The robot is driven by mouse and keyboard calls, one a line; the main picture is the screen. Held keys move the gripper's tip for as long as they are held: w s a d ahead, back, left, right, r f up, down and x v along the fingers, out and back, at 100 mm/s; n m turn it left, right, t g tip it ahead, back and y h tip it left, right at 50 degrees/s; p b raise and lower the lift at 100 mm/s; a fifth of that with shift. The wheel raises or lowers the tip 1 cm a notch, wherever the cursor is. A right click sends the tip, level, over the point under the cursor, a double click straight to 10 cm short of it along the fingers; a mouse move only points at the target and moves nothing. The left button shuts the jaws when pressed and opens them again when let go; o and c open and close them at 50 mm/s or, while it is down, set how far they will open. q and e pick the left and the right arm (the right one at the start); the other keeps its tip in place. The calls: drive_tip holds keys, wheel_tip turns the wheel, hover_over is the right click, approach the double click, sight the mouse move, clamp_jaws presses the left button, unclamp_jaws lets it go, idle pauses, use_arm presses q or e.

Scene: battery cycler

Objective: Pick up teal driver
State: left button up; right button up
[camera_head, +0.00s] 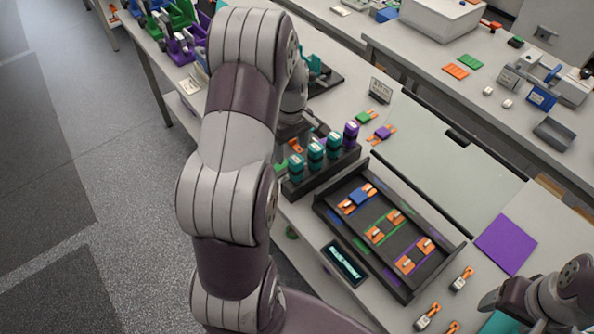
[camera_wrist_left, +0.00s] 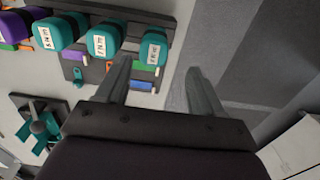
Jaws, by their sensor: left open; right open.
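Three teal drivers (camera_head: 297,167) and a purple driver (camera_head: 351,133) stand upright in a dark rack (camera_head: 325,174) at the table's left edge. In the left wrist view the nearest teal driver (camera_wrist_left: 152,47) shows just beyond and between the fingertips of my left gripper (camera_wrist_left: 157,67). The gripper is open and empty. A second teal driver (camera_wrist_left: 103,39) and a third (camera_wrist_left: 58,33) stand to its left. In the head view my left arm mostly hides this gripper. My right gripper (camera_head: 490,300) is at the lower right edge, away from the rack; its fingers are hard to make out.
A dark tray (camera_head: 407,292) with orange, blue and green pieces lies right of the rack. A small display (camera_head: 345,262) sits before it. A purple mat (camera_head: 505,244) lies further right. A teal fixture (camera_wrist_left: 40,127) stands near the gripper. The floor lies beyond the table's left edge.

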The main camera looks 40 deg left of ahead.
sight(296, 168)
use_arm(q)
drive_tip(key=f, duration=0.1)
drive_tip(key=d+f+p, duration=0.1)
drive_tip(key=f, duration=0.1)
drive_tip(key=shift+f, duration=0.2)
drive_tip(key=f, duration=0.1)
drive_tip(key=f+p, duration=0.1)
drive_tip(key=f, duration=0.1)
drive_tip(key=f+p, duration=0.1)
drive_tip(key=shift+w+a+f, duration=0.1)
drive_tip(key=shift+w+f, duration=0.15)
drive_tip(key=shift+w, duration=0.1)
drive_tip(key=shift+w+f, duration=0.1)
drive_tip(key=shift+f, duration=0.3)
use_arm(e)
drive_tip(key=r, duration=0.3)
drive_tip(key=shift+d, duration=0.35)
use_arm(q)
drive_tip(key=shift+r, duration=0.1)
drive_tip(key=c, duration=0.4)
clamp_jaws()
use_arm(e)
drive_tip(key=shift+s, duration=0.1)
